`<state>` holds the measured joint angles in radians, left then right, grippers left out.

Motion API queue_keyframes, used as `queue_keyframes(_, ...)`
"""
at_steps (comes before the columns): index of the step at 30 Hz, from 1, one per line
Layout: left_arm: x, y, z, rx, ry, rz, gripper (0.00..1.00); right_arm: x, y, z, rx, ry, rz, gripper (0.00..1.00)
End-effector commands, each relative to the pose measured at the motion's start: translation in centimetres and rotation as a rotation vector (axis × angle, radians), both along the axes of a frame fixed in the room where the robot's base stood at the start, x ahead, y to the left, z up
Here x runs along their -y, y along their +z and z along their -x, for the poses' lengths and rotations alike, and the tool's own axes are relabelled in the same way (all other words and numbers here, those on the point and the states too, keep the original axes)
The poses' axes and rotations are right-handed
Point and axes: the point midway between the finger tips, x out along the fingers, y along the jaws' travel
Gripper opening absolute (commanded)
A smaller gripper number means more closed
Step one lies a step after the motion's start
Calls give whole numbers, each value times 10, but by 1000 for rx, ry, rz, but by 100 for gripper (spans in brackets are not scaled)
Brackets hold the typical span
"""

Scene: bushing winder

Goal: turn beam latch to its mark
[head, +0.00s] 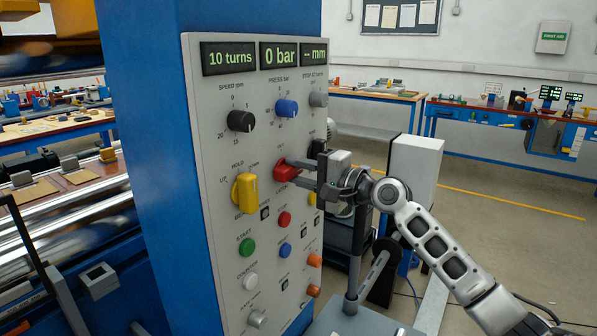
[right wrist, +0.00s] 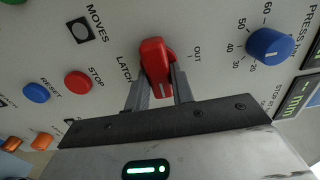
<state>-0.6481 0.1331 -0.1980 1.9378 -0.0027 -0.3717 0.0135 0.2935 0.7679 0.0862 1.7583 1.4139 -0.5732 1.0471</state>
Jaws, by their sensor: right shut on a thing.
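The red latch knob (head: 284,170) sits on the light grey control panel, right of the large yellow knob. In the right wrist view the red knob (right wrist: 155,65) stands between the words LATCH and OUT. My right gripper (head: 303,177) reaches in from the right and is shut on this knob. In the right wrist view its two fingers (right wrist: 160,90) lie along both sides of the knob. The knob's exact pointing angle against its marks is hard to read. My left gripper is not in view.
The panel carries a yellow knob (head: 245,193), a black speed knob (head: 240,121), a blue press knob (head: 286,108) and a red stop button (head: 284,219) close around. Displays at the top read 10 turns and 0 bar. Open floor lies to the right.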

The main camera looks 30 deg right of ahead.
Motion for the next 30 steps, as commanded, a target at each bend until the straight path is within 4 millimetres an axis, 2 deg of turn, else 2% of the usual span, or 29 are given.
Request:
queue_keyframes(13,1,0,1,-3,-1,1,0,1,1,0,-2,-3,-13,1)
queue_keyframes(14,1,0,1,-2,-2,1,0,1,1,0,-2,-3,-13,29)
queue_keyframes(15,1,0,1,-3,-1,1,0,1,1,0,-2,-3,-13,40)
queue_keyframes(16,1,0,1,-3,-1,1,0,1,1,0,-2,-3,-12,45)
queue_keyframes(26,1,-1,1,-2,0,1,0,2,-1,2,-3,-1,-10,45)
queue_keyframes(30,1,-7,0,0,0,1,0,8,-4,17,-6,-2,-8,45)
